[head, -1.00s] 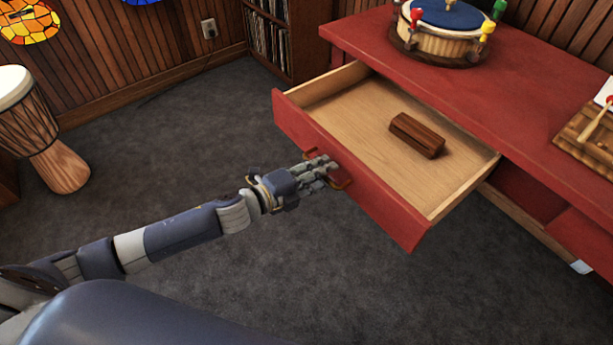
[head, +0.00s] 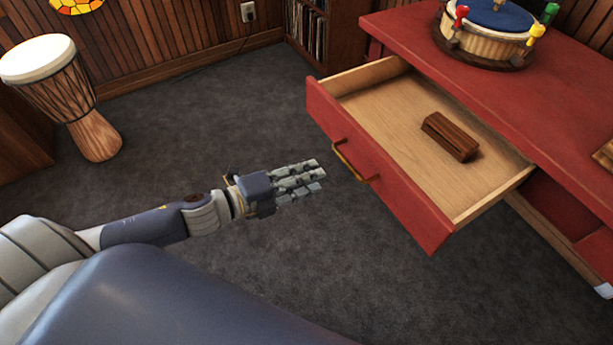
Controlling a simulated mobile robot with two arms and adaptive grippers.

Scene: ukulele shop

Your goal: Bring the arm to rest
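My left gripper (head: 312,180) is at mid-frame in the head view, open and empty, with its fingers pointing right. It is apart from the brass handle (head: 352,163) on the front of a red drawer (head: 385,180), with a small gap of carpet showing between them. The drawer is pulled out, and a dark brown wooden block (head: 450,137) lies in it. My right gripper is not in view.
A red table (head: 490,75) holds the drawer and carries a round drum with coloured pegs (head: 490,35). A djembe (head: 70,90) stands at the left by the wood-panelled wall. A record shelf (head: 306,32) is at the back. Grey carpet (head: 200,130) lies clear around my arm.

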